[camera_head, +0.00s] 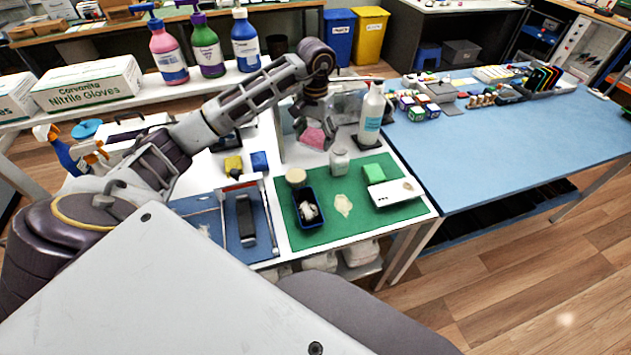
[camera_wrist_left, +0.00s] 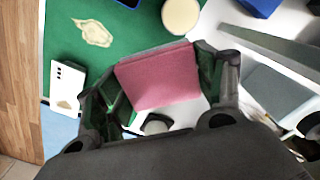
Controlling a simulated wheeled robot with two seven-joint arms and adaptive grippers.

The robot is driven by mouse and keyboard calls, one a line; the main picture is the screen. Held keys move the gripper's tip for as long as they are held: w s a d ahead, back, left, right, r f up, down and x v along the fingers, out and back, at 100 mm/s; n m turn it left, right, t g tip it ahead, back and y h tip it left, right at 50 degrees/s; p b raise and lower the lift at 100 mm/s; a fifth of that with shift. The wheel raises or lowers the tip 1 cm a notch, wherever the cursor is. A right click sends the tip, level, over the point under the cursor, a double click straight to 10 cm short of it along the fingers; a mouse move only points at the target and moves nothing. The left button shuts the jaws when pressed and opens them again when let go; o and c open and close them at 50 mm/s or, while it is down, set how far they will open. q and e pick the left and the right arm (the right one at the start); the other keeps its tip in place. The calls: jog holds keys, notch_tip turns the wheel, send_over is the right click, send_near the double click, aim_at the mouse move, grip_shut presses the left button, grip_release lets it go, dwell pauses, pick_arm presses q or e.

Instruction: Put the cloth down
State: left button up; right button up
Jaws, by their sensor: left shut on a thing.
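A folded pink cloth (camera_head: 312,138) is held by my left gripper (camera_head: 316,128) above the back of the white table, behind the green mat (camera_head: 345,240). In the left wrist view the cloth (camera_wrist_left: 158,77) lies between the two fingers of my left gripper (camera_wrist_left: 157,82), which is shut on it. My right gripper is in neither view.
A tall white bottle (camera_head: 371,115) stands to the right of the gripper. The blue table's (camera_head: 500,150) front is clear.

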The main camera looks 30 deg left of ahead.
pick_arm(q)
jog(key=shift+f, duration=0.4)
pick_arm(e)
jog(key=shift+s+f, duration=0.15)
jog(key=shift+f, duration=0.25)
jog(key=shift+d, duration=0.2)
pick_arm(q)
notch_tip(320, 180, down, 6)
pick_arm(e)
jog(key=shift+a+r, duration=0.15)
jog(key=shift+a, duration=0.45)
pick_arm(q)
jog(key=shift+f, duration=0.2)
jog(key=shift+f, duration=1.75)
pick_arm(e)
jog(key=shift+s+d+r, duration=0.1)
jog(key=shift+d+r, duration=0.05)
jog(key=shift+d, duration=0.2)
pick_arm(q)
jog(key=shift+f, duration=0.2)
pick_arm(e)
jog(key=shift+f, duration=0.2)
